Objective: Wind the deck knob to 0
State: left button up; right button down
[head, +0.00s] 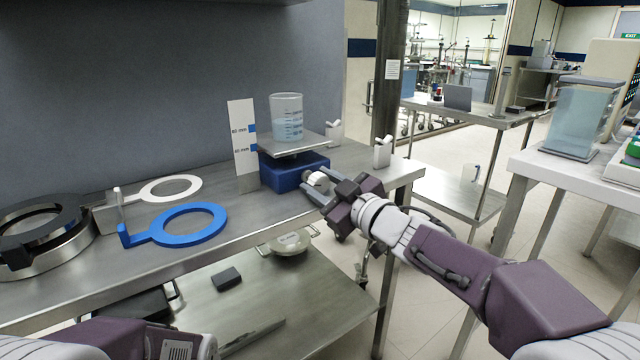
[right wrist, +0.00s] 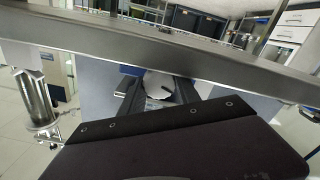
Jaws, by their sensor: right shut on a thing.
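The white deck knob (head: 318,180) sits on the front of a blue lift base (head: 290,172) on the steel bench. My right gripper (head: 319,187) is shut on the knob. In the right wrist view, the knob (right wrist: 158,84) shows between its two fingers. Above the base is a flat steel deck (head: 312,142) bearing a beaker of pale blue liquid (head: 287,120). A white scale card (head: 242,138) with marks reading 80 mm and 40 mm stands to the left; the deck's edge is near the 40 mm mark. The knob's own markings cannot be read. My left gripper is out of view.
A blue ring holder (head: 188,224), a white ring (head: 171,188) and a black-and-steel ring stack (head: 45,232) lie on the left of the bench. Small white blocks (head: 382,153) stand at the right end. A lower shelf holds a lidded dish (head: 290,242).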

jog(key=c, duration=0.9)
grip_release()
